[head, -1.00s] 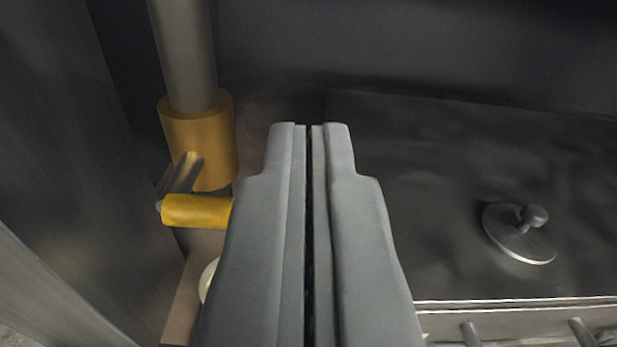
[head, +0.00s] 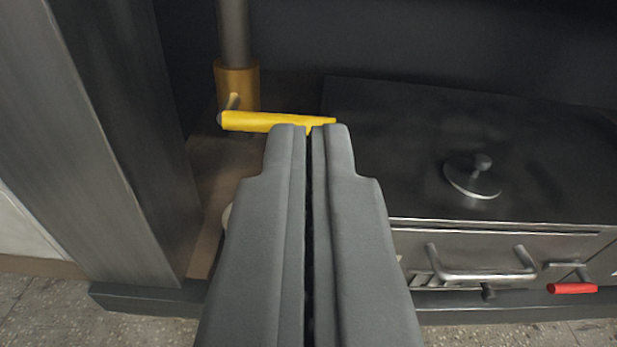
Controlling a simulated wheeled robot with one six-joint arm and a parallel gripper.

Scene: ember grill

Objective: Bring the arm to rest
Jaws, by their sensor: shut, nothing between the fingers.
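My gripper (head: 309,130) is in the lower middle of the head view. Its two grey fingers are together with only a thin dark line between them, and nothing is held. Its tips overlap the lower edge of a yellow lever handle (head: 265,121) in the picture. I cannot tell whether they touch. The handle joins a brass-coloured collar (head: 237,85) on a grey vertical pipe (head: 234,30).
A dark flat grill top (head: 400,130) with a round knobbed lid (head: 472,178) lies to the right. Below it, a front panel carries a metal bar handle (head: 470,274) and a red-gripped lever (head: 572,288). A grey post (head: 100,130) stands left. Speckled floor (head: 50,305) shows below.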

